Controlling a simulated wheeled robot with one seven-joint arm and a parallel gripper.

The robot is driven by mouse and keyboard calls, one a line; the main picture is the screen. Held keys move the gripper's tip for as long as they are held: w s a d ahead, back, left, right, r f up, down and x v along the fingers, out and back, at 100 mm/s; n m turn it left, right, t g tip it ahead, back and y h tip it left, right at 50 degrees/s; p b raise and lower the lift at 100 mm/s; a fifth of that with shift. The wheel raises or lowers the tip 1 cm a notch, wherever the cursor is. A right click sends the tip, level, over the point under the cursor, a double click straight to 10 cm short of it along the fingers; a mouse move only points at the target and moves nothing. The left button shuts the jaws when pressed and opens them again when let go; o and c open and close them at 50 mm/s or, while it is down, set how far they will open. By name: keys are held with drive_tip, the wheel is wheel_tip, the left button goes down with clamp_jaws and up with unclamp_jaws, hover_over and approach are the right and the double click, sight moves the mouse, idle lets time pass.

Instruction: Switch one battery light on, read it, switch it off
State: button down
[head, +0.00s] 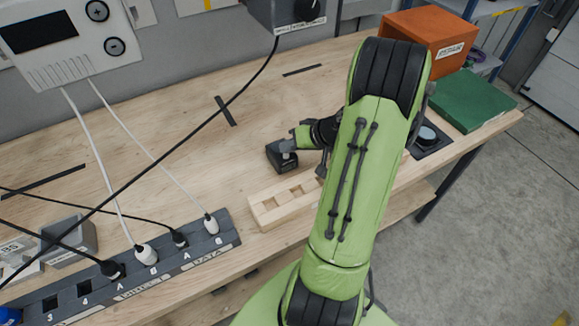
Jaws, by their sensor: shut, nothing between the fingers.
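A small dark block (276,153) on the wooden bench may be a battery or its light, but no lit lamp can be made out. My gripper (290,146) is at this block's upper right side, shut with nothing held. Its fingertips are small and partly hidden by my wrist, and I cannot tell whether they touch the block. A pale wooden holder (268,214) with square recesses lies just in front of the block, partly covered by my arm.
A dark socket strip (225,237) with several plugs and cables lies front left. A grey box (72,238) stands behind it. Cables cross the bench's left half. An orange box (425,35), a green flat case (470,101) and a round device (427,134) are at right.

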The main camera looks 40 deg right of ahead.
drive_tip(key=shift+r, duration=0.1)
wheel_tip(320, 180, up, 6)
drive_tip(key=p, duration=0.4)
idle(0.5)
